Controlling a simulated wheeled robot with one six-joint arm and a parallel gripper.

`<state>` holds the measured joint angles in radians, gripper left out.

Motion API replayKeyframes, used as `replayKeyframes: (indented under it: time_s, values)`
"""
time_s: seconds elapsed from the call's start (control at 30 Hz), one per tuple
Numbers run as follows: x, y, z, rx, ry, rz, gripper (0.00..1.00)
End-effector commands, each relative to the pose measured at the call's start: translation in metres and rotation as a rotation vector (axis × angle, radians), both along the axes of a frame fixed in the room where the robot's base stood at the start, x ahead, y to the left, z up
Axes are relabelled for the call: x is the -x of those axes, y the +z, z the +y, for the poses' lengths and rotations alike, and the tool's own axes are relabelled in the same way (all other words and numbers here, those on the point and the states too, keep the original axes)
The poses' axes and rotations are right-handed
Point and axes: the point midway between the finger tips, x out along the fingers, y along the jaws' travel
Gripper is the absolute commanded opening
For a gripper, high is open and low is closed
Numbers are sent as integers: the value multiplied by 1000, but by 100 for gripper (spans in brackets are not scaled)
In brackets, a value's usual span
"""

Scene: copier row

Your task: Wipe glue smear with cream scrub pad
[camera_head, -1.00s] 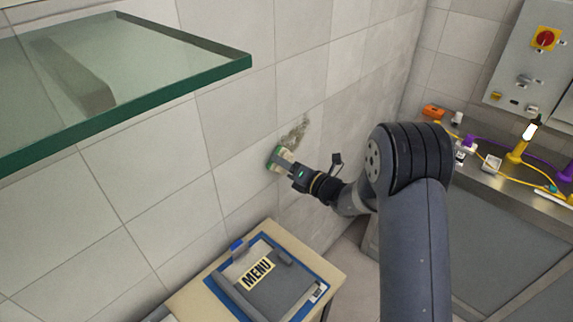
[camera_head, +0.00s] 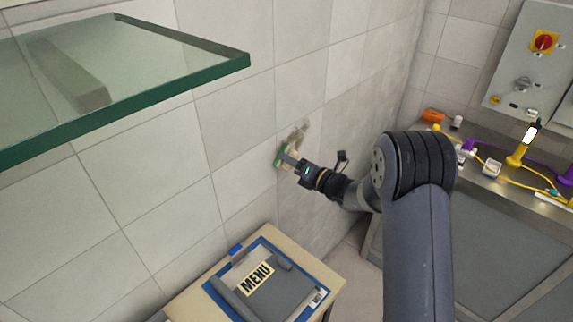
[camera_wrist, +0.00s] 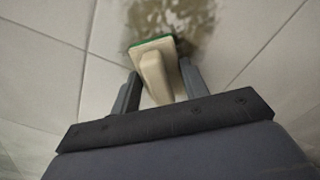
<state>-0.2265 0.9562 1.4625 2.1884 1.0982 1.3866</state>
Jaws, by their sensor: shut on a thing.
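The cream scrub pad (camera_wrist: 155,72) has a cream handle and a green edge on the wall side. My gripper (camera_wrist: 158,92) is shut on its handle. In the head view, the pad (camera_head: 283,156) and my gripper (camera_head: 292,162) are at the tiled wall, where the pad appears to touch or nearly touch it. The glue smear (camera_wrist: 180,20) is a brownish, patchy stain on the wall; the pad covers its lower part in the wrist view. In the head view the smear (camera_head: 300,132) shows just above and right of the pad.
A glass shelf (camera_head: 120,90) juts out at upper left. Below the wall spot stands a small table (camera_head: 325,275) with a blue tray and a grey MENU item (camera_head: 258,278). At right are a steel counter with cables and a grey control box (camera_head: 535,75).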

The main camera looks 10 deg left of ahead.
Motion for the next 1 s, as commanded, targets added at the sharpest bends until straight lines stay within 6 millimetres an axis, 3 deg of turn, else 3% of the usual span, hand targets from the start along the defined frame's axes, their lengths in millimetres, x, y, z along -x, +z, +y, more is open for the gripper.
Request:
replayKeyframes:
  time_s: [1.0]
  values:
    - [-57,0,-32,-1,-1,-2,25]
